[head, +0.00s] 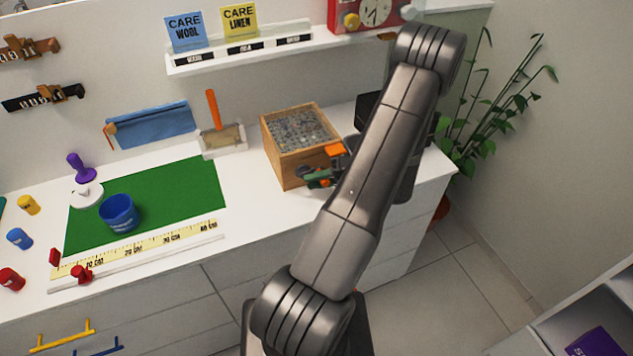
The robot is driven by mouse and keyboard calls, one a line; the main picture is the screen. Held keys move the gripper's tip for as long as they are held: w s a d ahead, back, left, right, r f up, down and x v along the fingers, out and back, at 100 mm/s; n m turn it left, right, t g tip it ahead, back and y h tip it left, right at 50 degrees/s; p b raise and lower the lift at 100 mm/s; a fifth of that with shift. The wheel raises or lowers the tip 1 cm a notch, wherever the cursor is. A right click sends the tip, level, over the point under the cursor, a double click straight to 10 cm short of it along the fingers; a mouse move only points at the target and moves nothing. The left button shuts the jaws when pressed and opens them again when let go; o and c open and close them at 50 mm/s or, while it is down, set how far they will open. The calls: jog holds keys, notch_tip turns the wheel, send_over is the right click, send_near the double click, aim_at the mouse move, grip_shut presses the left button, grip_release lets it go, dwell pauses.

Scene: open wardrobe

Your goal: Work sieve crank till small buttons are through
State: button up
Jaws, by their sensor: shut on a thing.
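The sieve (281,158) is a wooden box on the white counter, filled to near its top with small grey pieces, likely the buttons (298,129). Its orange crank part (334,150) shows at the box's right front side. My gripper (318,178) is at that side, shut on the crank, partly hidden behind my arm. A small green part shows beside the fingers. The lower inside of the box is hidden, so I cannot tell which buttons have passed through.
A brush with an orange handle (213,108) and tray stand left of the box. A green mat (150,200) holds a blue cup (119,213). A yellow ruler (150,247) lies along the front. A plant (490,110) stands beyond the counter's right end.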

dwell(0.3)
jog(key=o, duration=1)
jog(key=b+v, duration=0.3)
jog(key=v, duration=0.9)
jog(key=shift+d+r, duration=0.1)
jog(key=shift+d, duration=0.25)
jog(key=shift+d+r, duration=0.25)
jog(key=shift+d, duration=0.25)
